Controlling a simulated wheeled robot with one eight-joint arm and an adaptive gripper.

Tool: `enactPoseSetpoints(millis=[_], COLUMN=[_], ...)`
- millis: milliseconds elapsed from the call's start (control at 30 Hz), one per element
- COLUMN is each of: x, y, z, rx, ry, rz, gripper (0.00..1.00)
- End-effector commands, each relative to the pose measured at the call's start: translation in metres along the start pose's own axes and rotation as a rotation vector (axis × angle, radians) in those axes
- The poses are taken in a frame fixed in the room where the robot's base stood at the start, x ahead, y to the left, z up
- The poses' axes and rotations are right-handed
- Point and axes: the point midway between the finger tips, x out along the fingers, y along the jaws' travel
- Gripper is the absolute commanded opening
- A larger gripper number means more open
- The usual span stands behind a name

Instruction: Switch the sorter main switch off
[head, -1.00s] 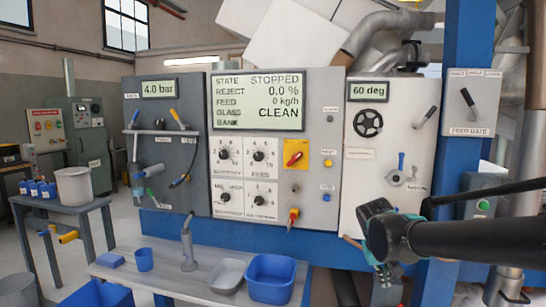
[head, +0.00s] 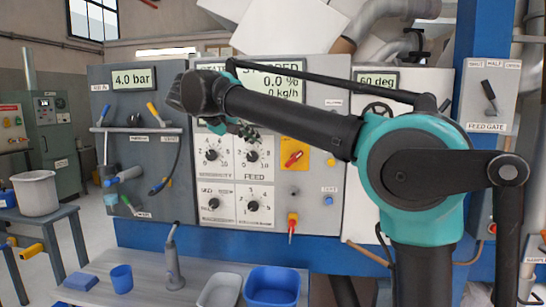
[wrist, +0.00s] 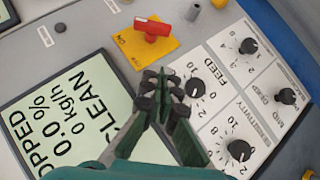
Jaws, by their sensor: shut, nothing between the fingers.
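A red rotary handle (head: 294,158) on a yellow plate (head: 304,145) sits on the light panel, tilted diagonally; it looks like the main switch. It also shows in the wrist view as a red handle (wrist: 152,28) on a yellow plate (wrist: 140,50), with small lettering that seems to read ON. My gripper (head: 252,134) is in front of the panel, left of and a little above the switch in the head view. In the wrist view my gripper (wrist: 165,82) is shut and empty, its fingertips together below the yellow plate, apart from the handle.
The display (wrist: 70,125) shows 0.0 % and 0 kg/h, and my arm partly covers it in the head view. White dial plates (head: 232,160) lie below it. A bench with a blue bin (head: 272,286) stands in front.

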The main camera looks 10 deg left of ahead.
Motion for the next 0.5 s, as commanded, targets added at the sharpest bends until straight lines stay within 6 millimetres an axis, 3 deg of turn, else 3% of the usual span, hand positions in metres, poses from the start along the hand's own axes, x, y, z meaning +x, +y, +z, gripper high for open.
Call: enactPoseSetpoints(millis=[133, 500], x=[-0.0084, -0.0028], y=[0.0009, 0.0012], z=[-0.0043, -0.0039], rx=[0.002, 0.003], ry=[0.012, 0.010], rz=[0.007, 0.007], gripper=[0.00, 0.00])
